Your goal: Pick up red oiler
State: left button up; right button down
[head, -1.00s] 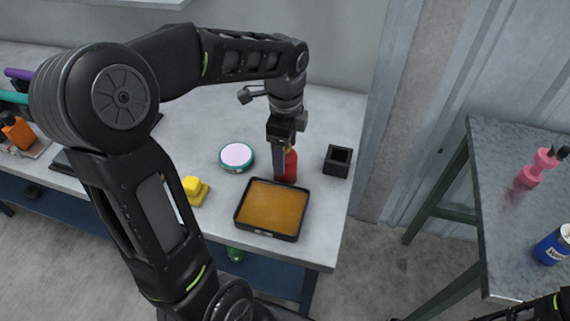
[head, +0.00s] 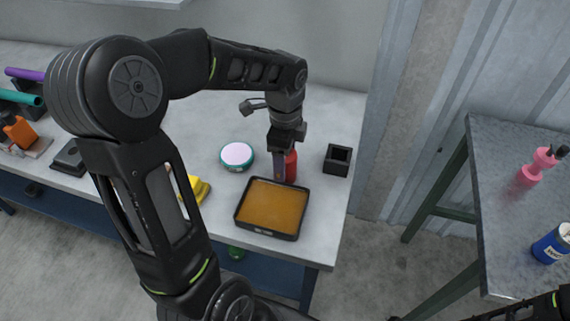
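The red oiler (head: 291,166) stands upright on the light grey workbench (head: 215,215), just behind the square tray. My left gripper (head: 281,166) reaches down from above at the oiler's left side, and its fingers cover part of the oiler's left side and top. I cannot tell whether the fingers touch the oiler or how wide they stand. My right gripper is not in view; only a bit of my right arm shows at the lower right corner.
A black tray with an orange-brown inside (head: 271,207) lies in front of the oiler. A black square holder (head: 338,160) is to its right, a round teal tin (head: 237,156) to its left. A yellow object (head: 199,189) is partly behind my arm. A second table (head: 500,200) stands right.

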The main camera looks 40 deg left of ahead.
pick_arm(q)
grip_shut()
dwell(0.5)
notch_tip(320, 180, up, 10)
jog(key=shift+b, duration=0.35)
dwell(0.6)
